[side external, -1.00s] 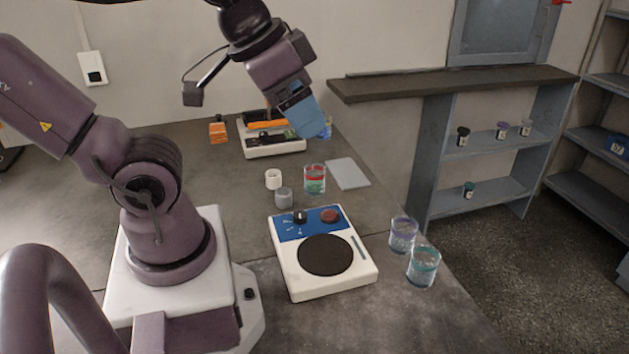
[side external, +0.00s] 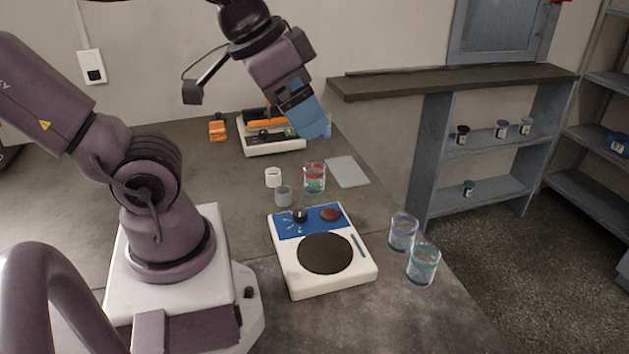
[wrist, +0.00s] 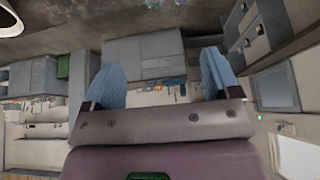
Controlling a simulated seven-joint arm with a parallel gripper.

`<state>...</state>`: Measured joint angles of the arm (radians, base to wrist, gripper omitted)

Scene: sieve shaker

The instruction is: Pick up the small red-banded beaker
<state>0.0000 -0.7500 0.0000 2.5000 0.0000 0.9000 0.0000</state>
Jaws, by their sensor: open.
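A red-banded glass beaker (side external: 314,178) stands upright on the bench in the side view, with something green low in it. It stands between two small cups and a flat grey plate. My gripper (side external: 318,128) is above and behind it, near the tray at the back, apart from the beaker. In the wrist view my gripper (wrist: 158,75) has its two blue fingers spread wide with nothing between them. The red-banded beaker cannot be made out in the wrist view.
A white shaker with a dark round plate (side external: 325,254) stands in front. A purple-banded beaker (side external: 403,233) and a teal-banded beaker (side external: 422,265) stand at its right. A white cup (side external: 273,177), a grey cup (side external: 284,196), a flat plate (side external: 347,172) and a tray (side external: 272,148) are nearby.

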